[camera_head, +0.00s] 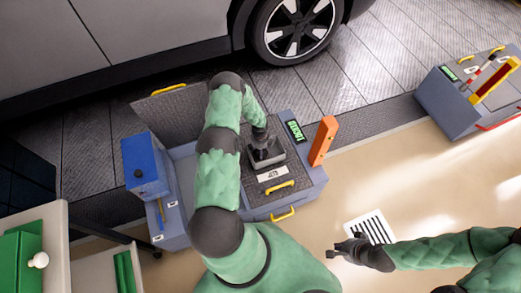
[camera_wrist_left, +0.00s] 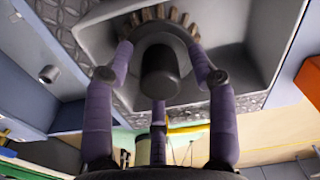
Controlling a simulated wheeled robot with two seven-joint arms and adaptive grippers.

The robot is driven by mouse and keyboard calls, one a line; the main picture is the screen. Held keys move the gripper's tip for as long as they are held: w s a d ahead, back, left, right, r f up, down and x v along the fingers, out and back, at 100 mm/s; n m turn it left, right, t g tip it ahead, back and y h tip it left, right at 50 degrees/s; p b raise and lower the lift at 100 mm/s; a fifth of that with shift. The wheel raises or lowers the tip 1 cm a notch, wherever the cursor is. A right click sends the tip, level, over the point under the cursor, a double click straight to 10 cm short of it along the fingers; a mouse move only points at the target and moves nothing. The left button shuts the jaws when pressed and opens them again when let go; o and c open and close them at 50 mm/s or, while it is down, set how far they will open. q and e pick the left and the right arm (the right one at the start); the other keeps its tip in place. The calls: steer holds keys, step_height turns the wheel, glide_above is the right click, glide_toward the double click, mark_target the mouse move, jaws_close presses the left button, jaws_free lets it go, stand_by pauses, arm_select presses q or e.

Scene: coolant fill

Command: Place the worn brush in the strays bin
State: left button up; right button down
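My left gripper (camera_head: 262,134) points down at a small grey open bin (camera_head: 268,160) on top of the blue-grey cart. In the left wrist view, its purple fingers (camera_wrist_left: 160,62) surround a worn brush (camera_wrist_left: 160,72) with a dark round stem and a ring of tan bristles. The brush is inside the outline of the grey bin (camera_wrist_left: 240,72). The fingertips are close to the brush's sides; I cannot tell whether they press on it or whether the brush touches the bin floor. My right gripper (camera_head: 347,250) is empty, its fingers apart, above the floor.
The cart has a lit display (camera_head: 295,130), an orange block (camera_head: 323,141) and yellow handles. A blue box (camera_head: 145,163) stands at its left. A car (camera_head: 130,35) is behind. Another blue-grey unit (camera_head: 450,105) stands at right.

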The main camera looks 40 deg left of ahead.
arm_select(q)
steer(key=shift+r, duration=0.2)
step_height(320, 180, up, 12)
steer(key=p, duration=0.5)
steer(key=shift+p, duration=0.3)
steer(key=s+d+r+n+h, duration=0.15)
steer(key=d+n, duration=0.35)
steer(key=d, duration=0.6)
steer(key=s+d+r+n+h, duration=0.1)
steer(key=s+d+n+h, duration=0.15)
steer(key=d+n, duration=0.65)
steer(key=s+d+r+n, duration=0.5)
steer(key=s+d+n, duration=0.4)
steer(key=s+d, duration=0.3)
steer(key=shift+s+d, duration=0.4)
steer(key=shift+d, duration=0.2)
steer(key=shift+r, duration=0.1)
